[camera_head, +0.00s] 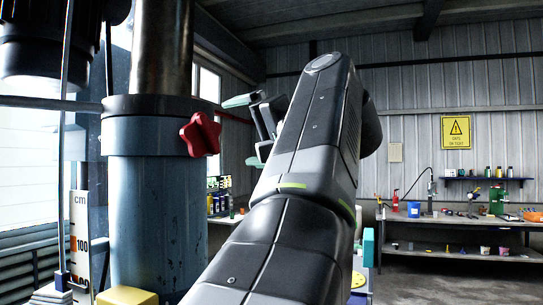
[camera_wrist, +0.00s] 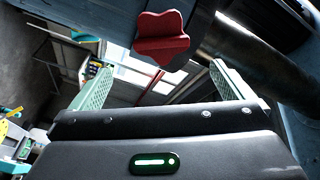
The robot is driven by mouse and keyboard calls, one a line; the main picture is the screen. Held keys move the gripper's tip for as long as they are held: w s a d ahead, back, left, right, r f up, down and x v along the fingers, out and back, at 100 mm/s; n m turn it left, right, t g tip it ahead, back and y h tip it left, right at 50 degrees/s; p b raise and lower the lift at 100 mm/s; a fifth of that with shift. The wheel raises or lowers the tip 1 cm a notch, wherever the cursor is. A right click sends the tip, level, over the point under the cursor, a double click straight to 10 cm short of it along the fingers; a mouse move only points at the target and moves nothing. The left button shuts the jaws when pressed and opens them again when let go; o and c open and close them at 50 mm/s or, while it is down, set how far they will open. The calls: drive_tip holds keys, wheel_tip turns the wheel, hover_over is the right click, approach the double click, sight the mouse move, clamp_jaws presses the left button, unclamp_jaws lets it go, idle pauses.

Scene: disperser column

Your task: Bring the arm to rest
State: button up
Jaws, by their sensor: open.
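My gripper (camera_head: 247,131) shows in the head view behind my raised grey arm, to the right of the disperser column (camera_head: 157,205). In the wrist view its two green-padded fingers (camera_wrist: 155,84) stand wide apart with nothing between them. The red star knob (camera_head: 200,134) is on the column's collar, left of my gripper in the head view. In the wrist view the red knob (camera_wrist: 162,38) shows beyond the fingertips, apart from them. My arm hides part of the gripper's surroundings in the head view.
A scale marked in cm (camera_head: 80,240) stands left of the column. A yellow block (camera_head: 127,296) is at the bottom left. At the far right are a workbench (camera_head: 450,219) with several tools, a blue shelf (camera_head: 485,179) and a yellow warning sign (camera_head: 456,132). Open floor (camera_head: 425,285) lies before the bench.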

sight(211, 136)
drive_tip(key=shift+w+a, duration=0.1)
drive_tip(key=shift+p+x, duration=2.2)
drive_tip(key=shift+x, duration=4.3)
